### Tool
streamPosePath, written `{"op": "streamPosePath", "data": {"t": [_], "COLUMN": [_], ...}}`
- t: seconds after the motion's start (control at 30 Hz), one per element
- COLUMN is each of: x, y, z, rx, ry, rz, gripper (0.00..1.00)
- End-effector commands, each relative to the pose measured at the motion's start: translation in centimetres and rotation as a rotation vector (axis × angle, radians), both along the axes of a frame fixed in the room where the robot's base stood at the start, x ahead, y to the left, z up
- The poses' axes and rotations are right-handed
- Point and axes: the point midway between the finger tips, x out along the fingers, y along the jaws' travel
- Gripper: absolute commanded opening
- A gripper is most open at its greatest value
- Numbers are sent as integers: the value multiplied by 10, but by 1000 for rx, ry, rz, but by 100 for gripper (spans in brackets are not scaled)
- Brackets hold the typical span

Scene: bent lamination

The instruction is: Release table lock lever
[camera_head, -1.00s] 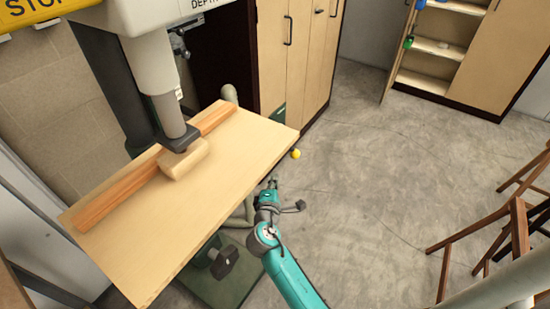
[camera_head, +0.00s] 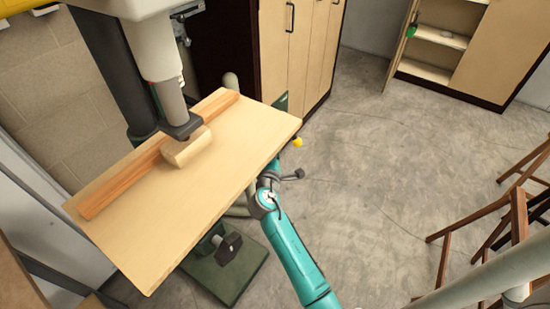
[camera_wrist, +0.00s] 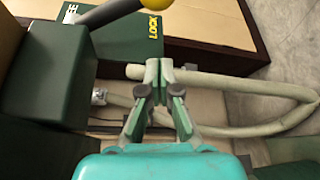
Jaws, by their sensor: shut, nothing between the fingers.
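The lock lever shows in the wrist view as a black rod (camera_wrist: 108,12) with a yellow knob (camera_wrist: 156,4), cut by the top edge. It passes in front of a green plate (camera_wrist: 130,42) marked "LOCK" at right, with part of another word at left. The knob end is on the LOCK side. In the head view the yellow knob (camera_head: 297,142) shows beyond the table's right corner. My gripper (camera_wrist: 159,66) is shut and empty, below the knob in the wrist view. In the head view the table edge partly hides it.
The wooden drill table (camera_head: 190,215) bears a fence strip (camera_head: 120,187) and a small block (camera_head: 186,147). A green block (camera_wrist: 45,75) stands left of my gripper, with a pale hose (camera_wrist: 245,85) behind and to the right. Open floor (camera_head: 390,190) lies to the right.

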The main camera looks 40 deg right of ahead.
Motion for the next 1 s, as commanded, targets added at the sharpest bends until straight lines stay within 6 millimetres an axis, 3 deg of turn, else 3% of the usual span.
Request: {"op": "streamPosePath", "data": {"t": [0.33, 0.7, 1.0], "x": [32, -1, -3], "y": [-34, -47, -49], "z": [-5, 4, 5], "rx": [1, 1, 1], "ry": [0, 1, -1], "rz": [0, 1, 1], "gripper": [0, 0, 0]}}
